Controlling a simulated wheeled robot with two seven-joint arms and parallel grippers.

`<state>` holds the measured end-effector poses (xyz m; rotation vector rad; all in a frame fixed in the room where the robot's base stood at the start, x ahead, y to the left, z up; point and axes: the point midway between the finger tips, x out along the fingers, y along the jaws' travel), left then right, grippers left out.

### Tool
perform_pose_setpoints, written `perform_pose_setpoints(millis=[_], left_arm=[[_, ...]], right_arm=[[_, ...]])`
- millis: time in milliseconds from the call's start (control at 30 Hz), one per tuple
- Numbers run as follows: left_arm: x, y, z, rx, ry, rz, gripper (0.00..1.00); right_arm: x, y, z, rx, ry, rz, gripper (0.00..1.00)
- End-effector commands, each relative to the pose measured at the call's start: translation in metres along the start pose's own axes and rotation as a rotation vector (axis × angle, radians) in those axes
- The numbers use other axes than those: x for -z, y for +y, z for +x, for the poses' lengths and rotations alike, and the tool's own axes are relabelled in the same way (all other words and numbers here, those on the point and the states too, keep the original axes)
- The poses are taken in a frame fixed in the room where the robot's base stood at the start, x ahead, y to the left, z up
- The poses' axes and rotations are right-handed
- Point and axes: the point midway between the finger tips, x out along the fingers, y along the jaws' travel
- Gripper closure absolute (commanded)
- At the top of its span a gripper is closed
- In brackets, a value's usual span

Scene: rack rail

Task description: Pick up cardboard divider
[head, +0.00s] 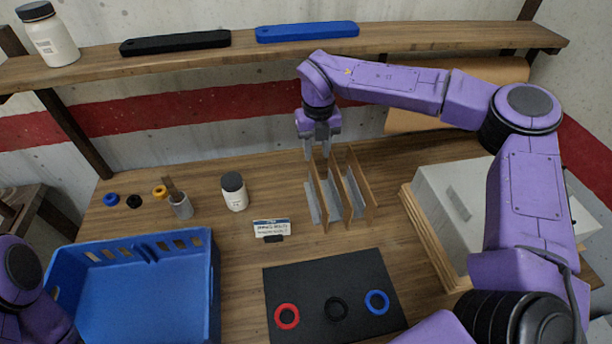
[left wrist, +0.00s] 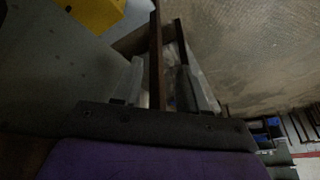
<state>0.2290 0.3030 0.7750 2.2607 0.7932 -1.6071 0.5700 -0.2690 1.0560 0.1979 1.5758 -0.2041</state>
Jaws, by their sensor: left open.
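Three upright brown cardboard dividers stand side by side on the table: a left one (head: 317,197), a middle one (head: 336,184) and a right one (head: 361,184), with grey pieces between them. My right gripper (head: 318,158) points down at the far end of the left and middle dividers. Its fingertips overlap them in the picture, so I cannot tell whether it grips one. My left gripper (left wrist: 164,68) shows in the dark left wrist view with its fingers apart. Brown bars appear behind or between them, unclear. It is outside the head view.
A blue crate (head: 212,290) stands front left, and a black mat (head: 330,268) with three rings lies front centre. A white bottle (head: 234,192), a small cup (head: 181,207) and a label card (head: 271,229) stand left of the dividers.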

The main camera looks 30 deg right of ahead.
Motion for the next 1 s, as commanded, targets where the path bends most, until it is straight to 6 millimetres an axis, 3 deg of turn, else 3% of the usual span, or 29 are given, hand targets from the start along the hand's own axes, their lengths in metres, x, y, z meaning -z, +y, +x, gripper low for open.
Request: perform_pose_setpoints(millis=[200,367,567,833,933,1000], left_arm=[[-0.01,0.008,0.037,-0.011,0.01,-0.003,0.57],[-0.015,0.009,0.048,-0.009,0.008,-0.003,0.57],[-0.027,0.011,0.077,-0.009,0.009,-0.003,0.57],[-0.027,0.011,0.075,-0.008,0.008,-0.002,0.57],[-0.027,0.011,0.075,-0.008,0.008,-0.002,0.57],[-0.027,0.011,0.075,-0.008,0.008,-0.002,0.57]], right_arm=[[0.003,0.003,0.045,-0.002,-0.003,-0.004,0.64],[-0.002,0.006,0.065,-0.001,0.004,-0.007,0.64],[-0.001,0.006,0.104,0.0,0.007,-0.003,0.64],[-0.001,0.005,0.104,0.0,0.006,-0.001,0.64],[0.0,0.005,0.104,0.0,0.006,-0.001,0.96],[0.0,0.005,0.104,0.0,0.006,-0.001,1.0]])
